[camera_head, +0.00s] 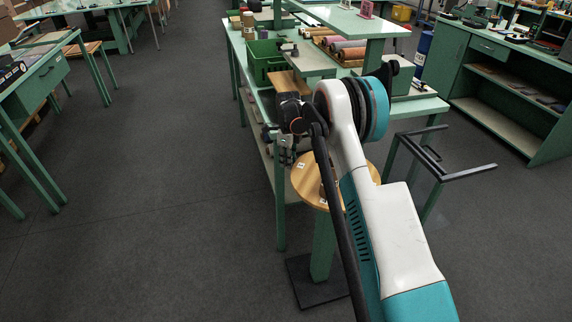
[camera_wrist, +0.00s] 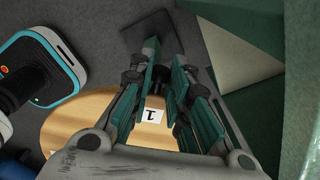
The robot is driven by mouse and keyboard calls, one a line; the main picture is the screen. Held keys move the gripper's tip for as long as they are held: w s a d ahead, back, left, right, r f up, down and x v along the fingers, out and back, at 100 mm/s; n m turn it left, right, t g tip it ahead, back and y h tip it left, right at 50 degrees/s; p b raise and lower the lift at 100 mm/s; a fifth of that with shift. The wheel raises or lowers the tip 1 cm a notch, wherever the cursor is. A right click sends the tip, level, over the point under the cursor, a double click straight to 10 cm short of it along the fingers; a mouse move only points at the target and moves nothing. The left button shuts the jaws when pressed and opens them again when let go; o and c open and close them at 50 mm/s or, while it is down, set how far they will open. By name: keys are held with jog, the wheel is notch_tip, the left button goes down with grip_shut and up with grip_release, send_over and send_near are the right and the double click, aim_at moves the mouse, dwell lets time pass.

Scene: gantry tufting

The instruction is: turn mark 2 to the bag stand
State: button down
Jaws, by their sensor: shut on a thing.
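A round wooden turntable top (camera_head: 308,188) sits on a green post with a black base plate. In the wrist view the wooden top (camera_wrist: 88,108) carries a white label reading 1 (camera_wrist: 152,115). Small white labels show on the top in the head view, too small to read; I cannot make out mark 2. My gripper (camera_head: 287,155) is at the left far rim of the top. In the wrist view my gripper (camera_wrist: 163,62) has its fingers close together around a small dark piece (camera_wrist: 161,76), mostly hidden. A black bar frame (camera_head: 440,170), possibly the bag stand, stands to the right.
A green workbench (camera_head: 400,107) with crates and rolls stands just behind the turntable. A cabinet bench (camera_head: 495,95) is at the right and green tables (camera_head: 35,85) at the left. The floor at the left centre is clear. My arm covers part of the top.

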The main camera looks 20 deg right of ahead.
jog(key=w+d+m, duration=0.4)
jog(key=shift+w+d+p, duration=0.3)
jog(key=shift+d, duration=0.15)
dwell(0.7)
jog(key=c, duration=1.5)
grip_release()
jog(key=shift+w, duration=0.1)
notch_tip(320, 180, up, 12)
